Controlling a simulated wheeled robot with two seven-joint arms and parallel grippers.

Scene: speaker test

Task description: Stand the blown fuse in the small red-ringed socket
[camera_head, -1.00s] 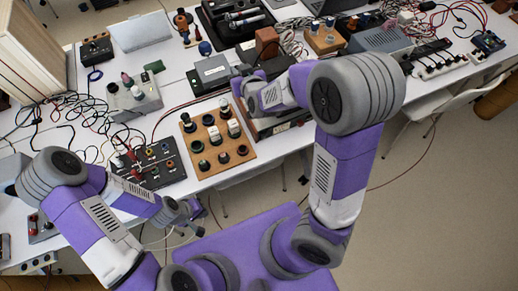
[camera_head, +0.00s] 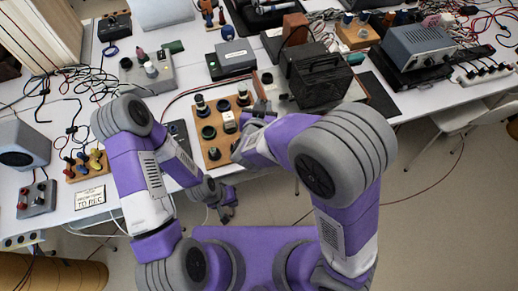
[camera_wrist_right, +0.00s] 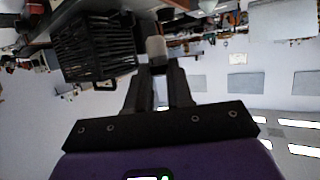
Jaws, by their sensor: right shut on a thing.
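My right gripper (camera_head: 262,110) is over the right edge of the wooden socket board (camera_head: 214,157). In the right wrist view, the right gripper (camera_wrist_right: 156,68) is shut on a small pale cylinder with a rounded end (camera_wrist_right: 157,47), which looks like the fuse. In the head view the fuse is too small to make out. The board carries several dark round sockets and a few pale-bodied pieces, one being a white piece (camera_head: 230,122) near its middle. I cannot make out a red ring on any socket. My left gripper (camera_head: 227,208) hangs in front of the table edge, its jaw opening unclear.
A black mesh box (camera_head: 320,80) stands right of the board, close to my right gripper; it also shows in the right wrist view (camera_wrist_right: 93,48). A grey-topped box (camera_head: 232,58) is behind the board. A grey instrument (camera_head: 418,45) stands at the right. Cables clutter the left.

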